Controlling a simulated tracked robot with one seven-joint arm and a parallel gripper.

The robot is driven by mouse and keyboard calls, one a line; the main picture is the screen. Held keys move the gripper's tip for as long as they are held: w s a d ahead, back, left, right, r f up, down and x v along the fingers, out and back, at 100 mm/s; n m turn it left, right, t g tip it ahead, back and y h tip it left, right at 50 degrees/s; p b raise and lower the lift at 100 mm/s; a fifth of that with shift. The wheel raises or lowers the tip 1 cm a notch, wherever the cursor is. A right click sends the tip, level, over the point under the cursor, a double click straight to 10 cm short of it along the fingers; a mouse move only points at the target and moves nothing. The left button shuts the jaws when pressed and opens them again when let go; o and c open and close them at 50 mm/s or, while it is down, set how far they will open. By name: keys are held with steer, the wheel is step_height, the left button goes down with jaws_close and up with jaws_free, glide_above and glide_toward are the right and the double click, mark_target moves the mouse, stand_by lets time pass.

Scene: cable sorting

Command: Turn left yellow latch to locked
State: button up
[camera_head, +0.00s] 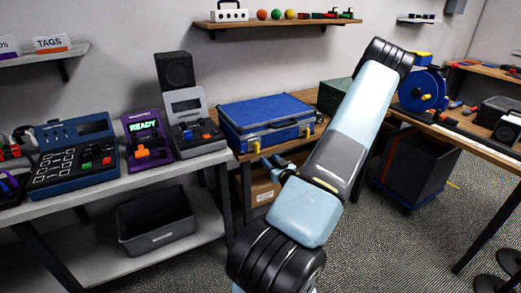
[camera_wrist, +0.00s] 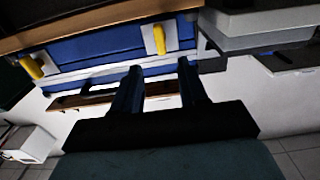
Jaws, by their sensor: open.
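A blue case (camera_head: 265,118) lies closed on the wooden table, with a black handle on its front. The left yellow latch (camera_head: 256,146) is on the case front near its left end and points roughly up and down. The right yellow latch (camera_head: 308,133) is nearer the right end. The wrist view is upside down: the left latch (camera_wrist: 159,40) stands near upright, while the right latch (camera_wrist: 33,66) is tilted. My gripper (camera_wrist: 160,70) is open and empty, its fingers apart from the left latch and in line with it. In the head view my gripper (camera_head: 276,165) is below and in front of the case.
A pale bench (camera_head: 130,183) with several devices stands left of the case. The wooden table edge (camera_wrist: 100,18) runs along the case's base. A green box (camera_head: 335,95) and a blue reel (camera_head: 421,90) are to the right. A cardboard box (camera_head: 262,190) sits below.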

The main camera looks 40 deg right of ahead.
mark_target(258, 148)
steer(key=x, duration=0.9)
steer(key=shift+w, duration=0.4)
